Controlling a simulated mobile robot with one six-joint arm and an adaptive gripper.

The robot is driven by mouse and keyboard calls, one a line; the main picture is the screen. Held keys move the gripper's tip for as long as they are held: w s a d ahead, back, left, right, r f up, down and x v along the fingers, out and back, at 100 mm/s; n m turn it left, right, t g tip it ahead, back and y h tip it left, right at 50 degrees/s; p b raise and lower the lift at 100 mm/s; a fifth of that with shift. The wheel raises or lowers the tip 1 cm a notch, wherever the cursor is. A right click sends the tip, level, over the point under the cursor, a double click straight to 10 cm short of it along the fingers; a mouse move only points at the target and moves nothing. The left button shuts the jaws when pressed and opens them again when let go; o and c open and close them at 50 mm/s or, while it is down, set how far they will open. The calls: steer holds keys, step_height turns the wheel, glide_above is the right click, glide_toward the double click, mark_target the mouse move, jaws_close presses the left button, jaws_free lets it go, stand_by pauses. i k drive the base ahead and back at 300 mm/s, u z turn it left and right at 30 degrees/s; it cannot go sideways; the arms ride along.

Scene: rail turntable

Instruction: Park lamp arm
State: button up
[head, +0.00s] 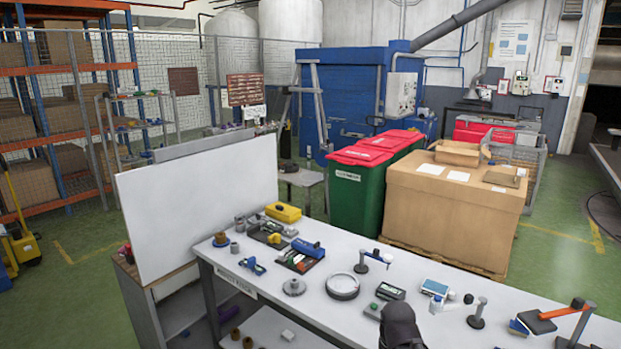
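On the right end of the white workbench, a dark post carries a swing arm (567,312) with an orange end cap. A second small post with a short arm (375,257) and blue and white parts stands near the bench's far edge. I cannot tell for sure which is the lamp arm. A dark rounded part, apparently my gripper (400,326), shows at the bottom middle over the bench's near side. Its fingertips are hidden, so its opening does not show.
The workbench (325,240) also holds a round grey disc (342,286), a short dark post (477,313), a light blue device (435,287), and several small tools on the left. A white panel (200,205) stands at the left end. A large carton (455,215) stands behind.

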mark_target(538, 323)
steer(key=z, duration=0.75)
steer(key=k, duration=0.35)
steer(key=z, duration=0.4)
steer(key=i, duration=0.5)
steer(key=z, duration=0.05)
